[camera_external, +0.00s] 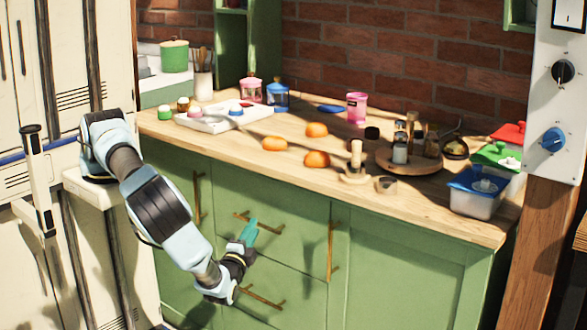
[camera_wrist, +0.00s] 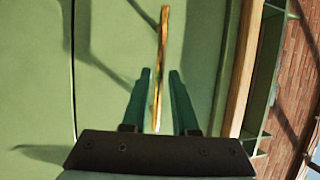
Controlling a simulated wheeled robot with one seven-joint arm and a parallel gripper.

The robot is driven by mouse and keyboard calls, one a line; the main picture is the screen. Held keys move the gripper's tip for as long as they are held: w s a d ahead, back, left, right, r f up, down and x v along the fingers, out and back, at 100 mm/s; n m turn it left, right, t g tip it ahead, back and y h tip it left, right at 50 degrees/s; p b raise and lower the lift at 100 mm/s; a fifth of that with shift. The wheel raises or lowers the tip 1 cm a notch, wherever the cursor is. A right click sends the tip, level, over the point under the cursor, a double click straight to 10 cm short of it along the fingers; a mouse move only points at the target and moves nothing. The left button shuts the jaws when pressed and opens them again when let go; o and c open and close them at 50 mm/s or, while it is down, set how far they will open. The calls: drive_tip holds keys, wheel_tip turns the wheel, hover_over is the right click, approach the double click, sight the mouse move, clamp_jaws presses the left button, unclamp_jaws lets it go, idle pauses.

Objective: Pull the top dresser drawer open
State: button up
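The green dresser's top drawer (camera_external: 290,215) is flush with the front, under the wooden counter. Its brass bar handle (camera_external: 241,215) is partly hidden by my gripper in the outside view. My gripper (camera_external: 249,231), with teal fingers, is in front of this drawer at the handle. In the wrist view, the handle (camera_wrist: 163,45) runs lengthwise between the two fingers of my gripper (camera_wrist: 160,75). The fingers are apart, with a gap visible on each side of the bar. Whether the fingertips reach fully past the bar is unclear.
A lower drawer handle (camera_external: 263,297) is below my gripper. Vertical door handles stand left (camera_external: 197,197) and right (camera_external: 330,252). The counter (camera_external: 420,205) holds oranges, a white tray (camera_external: 215,118), jars and lidded containers. A pale cabinet (camera_external: 70,260) stands left.

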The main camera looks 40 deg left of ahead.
drive_tip(key=shift+x, duration=1.8)
clamp_jaws()
